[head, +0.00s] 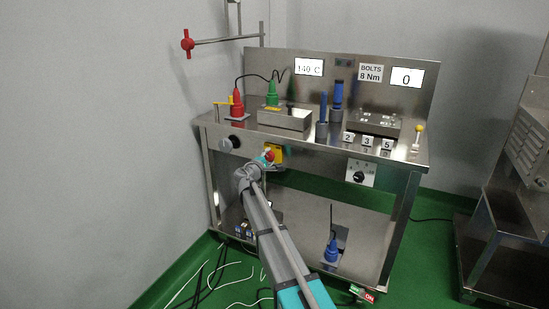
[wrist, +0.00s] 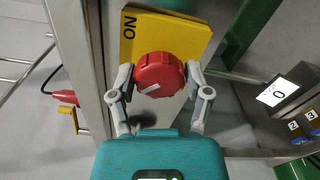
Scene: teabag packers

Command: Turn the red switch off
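The red switch (wrist: 158,75) is a round red knob with a white mark on its face. My gripper (head: 262,161) is small there and partly hides the knob.
The steel bench (head: 310,150) carries a red plug (head: 237,105), a green plug (head: 272,95) and a display (head: 407,77) reading 0. A black dial (head: 359,176) is on its front, to the right. Loose cables (head: 215,275) lie on the green floor. Another steel machine (head: 515,200) stands at right.

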